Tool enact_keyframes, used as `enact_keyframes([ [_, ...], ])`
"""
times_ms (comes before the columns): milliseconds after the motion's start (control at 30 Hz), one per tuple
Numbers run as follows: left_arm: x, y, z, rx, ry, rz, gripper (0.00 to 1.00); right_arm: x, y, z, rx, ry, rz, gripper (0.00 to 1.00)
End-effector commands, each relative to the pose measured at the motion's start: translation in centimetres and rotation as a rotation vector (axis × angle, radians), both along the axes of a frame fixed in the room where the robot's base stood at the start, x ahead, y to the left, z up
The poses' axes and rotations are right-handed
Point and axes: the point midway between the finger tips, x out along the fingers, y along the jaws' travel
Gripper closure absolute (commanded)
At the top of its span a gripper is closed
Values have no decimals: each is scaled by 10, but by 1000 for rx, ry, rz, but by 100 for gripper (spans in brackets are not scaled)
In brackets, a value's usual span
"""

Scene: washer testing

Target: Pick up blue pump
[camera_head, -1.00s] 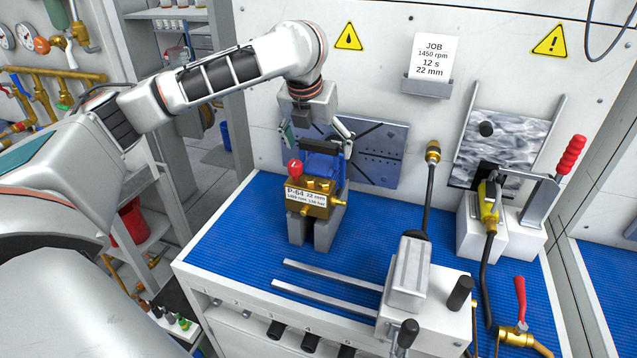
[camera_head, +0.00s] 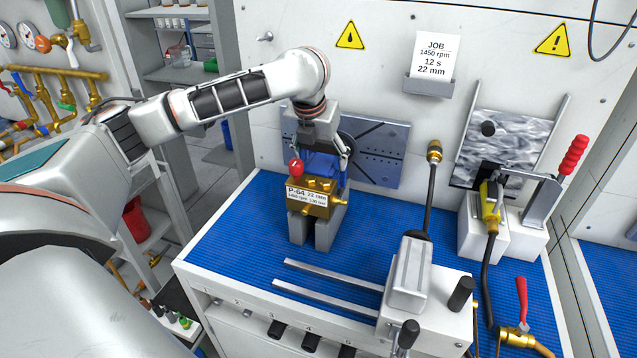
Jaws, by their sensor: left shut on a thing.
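The blue pump (camera_head: 323,167) has a blue upper body and a brass lower block with a label reading P-64, 22 mm. A red knob (camera_head: 296,168) sits on its left side. It rests upright in a grey cradle (camera_head: 327,234) on the blue bench mat. My left gripper (camera_head: 321,152) points down from above and is shut on the upper blue part of the pump. Its fingers hide part of the pump's top. My right gripper is not in view.
Two metal rails (camera_head: 325,290) lead to a grey clamp block (camera_head: 409,275) at the front right. A yellow tool (camera_head: 490,208) and a red-handled lever (camera_head: 573,155) stand at the right. The blue mat (camera_head: 235,240) left of the cradle is bare.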

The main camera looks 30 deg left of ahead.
Motion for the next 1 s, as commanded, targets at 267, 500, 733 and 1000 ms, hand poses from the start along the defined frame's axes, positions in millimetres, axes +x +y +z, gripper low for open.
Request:
enact_keyframes([
  [267,2,1,8,0,-11,2,86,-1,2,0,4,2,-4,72],
  [500,3,1,33,-1,-16,3,86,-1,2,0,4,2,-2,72],
  [733,3,0,78,-1,-18,1,86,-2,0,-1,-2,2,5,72],
  [1000,2,0,134,-2,-16,2,86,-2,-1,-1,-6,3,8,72],
])
